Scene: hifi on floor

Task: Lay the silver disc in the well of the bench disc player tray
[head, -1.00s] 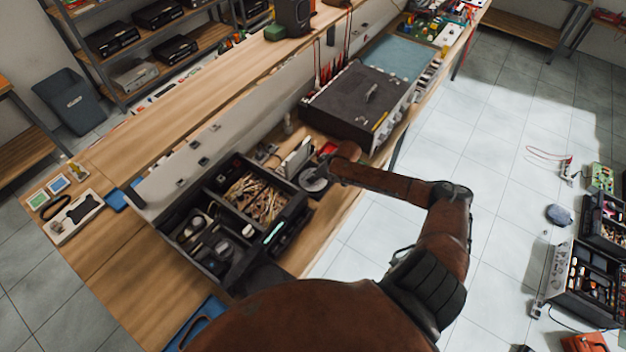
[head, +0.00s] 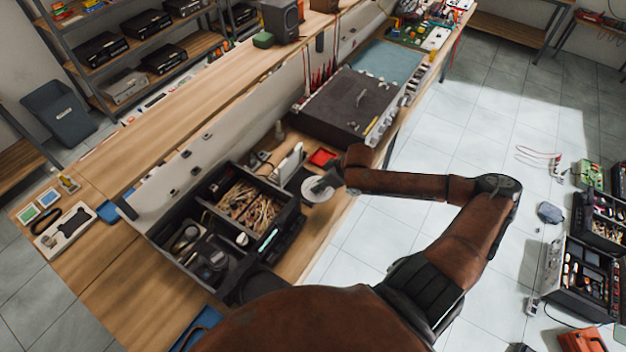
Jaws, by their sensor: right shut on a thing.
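The silver disc (head: 316,196) shows as a pale round shape near the bench's front edge, right of the black organizer. My right gripper (head: 325,185) is at its right side, shut on the disc and partly covering it. The disc looks low over the bench; I cannot tell whether it touches anything beneath. I cannot clearly make out the disc player's tray or its well. My left gripper is not in view.
A black organizer (head: 272,249) with cables and small parts stands left of the disc. A pale upright device (head: 287,163) and a red item (head: 322,157) are close behind. A large dark instrument (head: 345,105) stands further along the wooden bench (head: 95,290).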

